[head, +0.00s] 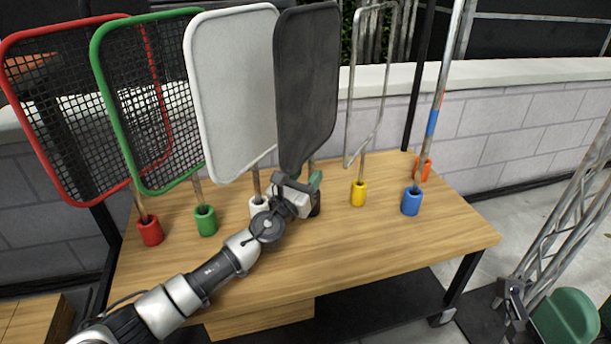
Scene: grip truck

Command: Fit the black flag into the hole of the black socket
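The black flag (307,90) stands roughly upright, its dark panel between the white flag and an empty wire frame. A short piece of its pole shows below the panel, then goes behind my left gripper (306,188). The black socket (316,205) is on the table, mostly hidden by this gripper. I cannot see whether the pole's lower end is in the hole. My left gripper is at the pole just above the socket. Its fingertips are largely hidden, so its grip on the pole is unclear. My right gripper is not in view.
On the wooden table (400,240) stand the red (150,231), green (205,221), white (258,207), yellow (358,194), blue (411,201) and orange (423,168) sockets. Red, green and white flags crowd the left. The front right tabletop is clear. A metal truss (560,220) stands right.

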